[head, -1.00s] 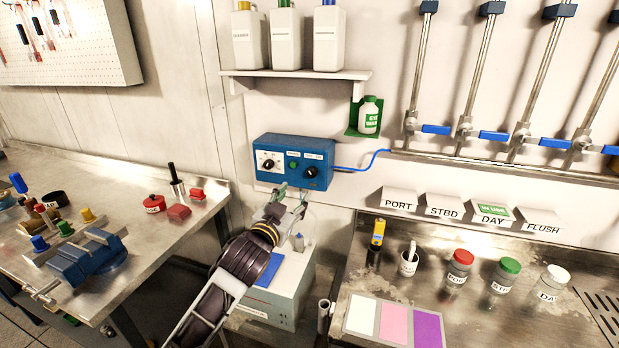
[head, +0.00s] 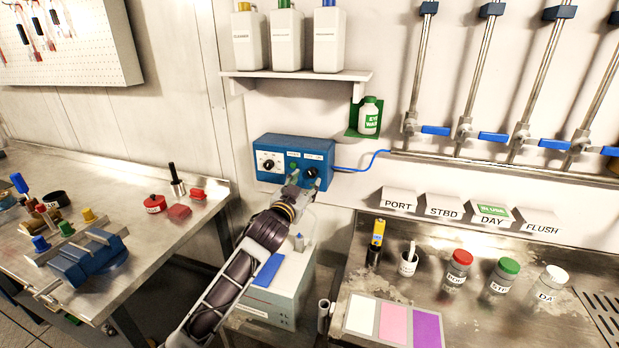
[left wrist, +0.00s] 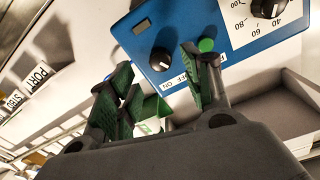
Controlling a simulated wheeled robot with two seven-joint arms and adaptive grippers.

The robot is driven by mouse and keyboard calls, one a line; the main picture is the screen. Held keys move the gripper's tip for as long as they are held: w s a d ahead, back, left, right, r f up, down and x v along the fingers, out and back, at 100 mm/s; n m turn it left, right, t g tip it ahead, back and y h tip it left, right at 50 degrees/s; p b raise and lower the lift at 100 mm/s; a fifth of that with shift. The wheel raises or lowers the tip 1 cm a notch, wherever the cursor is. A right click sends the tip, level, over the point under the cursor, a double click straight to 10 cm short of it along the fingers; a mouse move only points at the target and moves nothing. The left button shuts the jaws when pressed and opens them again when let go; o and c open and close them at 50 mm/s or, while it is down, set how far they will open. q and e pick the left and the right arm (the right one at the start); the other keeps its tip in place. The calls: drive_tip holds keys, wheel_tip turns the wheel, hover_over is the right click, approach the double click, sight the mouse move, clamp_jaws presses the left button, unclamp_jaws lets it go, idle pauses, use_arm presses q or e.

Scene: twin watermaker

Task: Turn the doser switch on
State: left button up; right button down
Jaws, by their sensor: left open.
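The doser is a blue box (head: 268,150) on the wall with a numbered dial (head: 268,164) at its left and a round green part (head: 293,166) in the middle. Its black switch knob (head: 311,172) is at the right. In the left wrist view the switch knob (left wrist: 161,62) has a white mark, with OFF and ON lettering beside it; I cannot tell for sure which it points at. My left gripper (head: 305,184) is open and empty, just in front of the switch knob. In the left wrist view its fingers (left wrist: 162,85) stand apart below the knob. My right gripper is not in view.
A blue tube (head: 362,166) runs right from the box. A green eye wash holder (head: 366,117) hangs above it. A metal bench (head: 150,250) with a blue vise is at the left.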

sight(311, 175)
use_arm(q)
drive_tip(key=shift+x, duration=2.4)
drive_tip(key=c, duration=1)
drive_tip(key=shift+c, duration=0.2)
